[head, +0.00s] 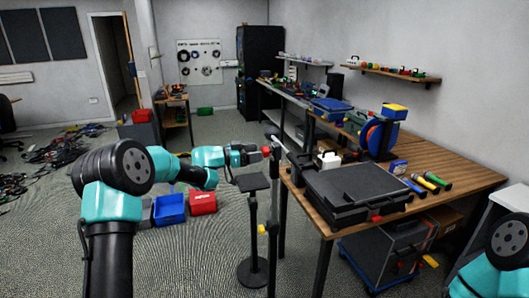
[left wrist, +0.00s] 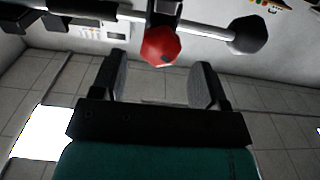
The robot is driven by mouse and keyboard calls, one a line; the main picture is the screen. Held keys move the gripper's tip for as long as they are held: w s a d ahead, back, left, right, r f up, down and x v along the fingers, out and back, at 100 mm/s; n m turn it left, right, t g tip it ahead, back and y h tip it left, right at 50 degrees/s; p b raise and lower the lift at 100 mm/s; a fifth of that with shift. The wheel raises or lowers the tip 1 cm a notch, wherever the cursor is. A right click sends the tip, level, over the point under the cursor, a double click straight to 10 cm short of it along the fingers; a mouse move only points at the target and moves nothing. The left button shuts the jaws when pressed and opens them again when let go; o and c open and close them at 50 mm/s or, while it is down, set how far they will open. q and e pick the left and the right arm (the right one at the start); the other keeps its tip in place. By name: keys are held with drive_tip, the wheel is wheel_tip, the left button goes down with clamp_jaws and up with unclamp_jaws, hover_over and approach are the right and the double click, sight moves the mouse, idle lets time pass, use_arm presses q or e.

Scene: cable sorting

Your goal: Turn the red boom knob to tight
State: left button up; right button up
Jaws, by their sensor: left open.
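The red boom knob (head: 266,150) is on a stand at the left edge of the workbench. In the left wrist view the red knob (left wrist: 160,46) sits on a dark clamp, beside a metal boom (left wrist: 205,30) that ends in a black ball-like piece (left wrist: 249,34). My left gripper (left wrist: 161,62) is open. Its two fingers point at the knob, one on each side of it in the picture; I cannot tell whether they touch it. In the head view my left gripper (head: 256,154) reaches the knob from the left. My right gripper is out of the frame; only part of that arm shows.
The stand's pole (head: 273,215) carries a yellow knob (head: 262,230). A black pedestal (head: 252,185) stands close below my left gripper. The wooden workbench (head: 460,178) bears a black case (head: 355,188) and tools. Blue (head: 169,209) and red (head: 202,201) bins are at the left.

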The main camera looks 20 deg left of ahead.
sight(265, 152)
use_arm(q)
drive_tip(key=shift+x, duration=2.05)
drive_tip(key=shift+c, duration=0.2)
drive_tip(key=c, duration=0.8)
drive_tip(key=shift+c, duration=0.2)
drive_tip(key=shift+m, duration=0.4)
drive_tip(key=m, duration=0.4)
drive_tip(key=shift+s, duration=0.1)
drive_tip(key=m, duration=0.6)
drive_tip(key=shift+d+f, duration=0.1)
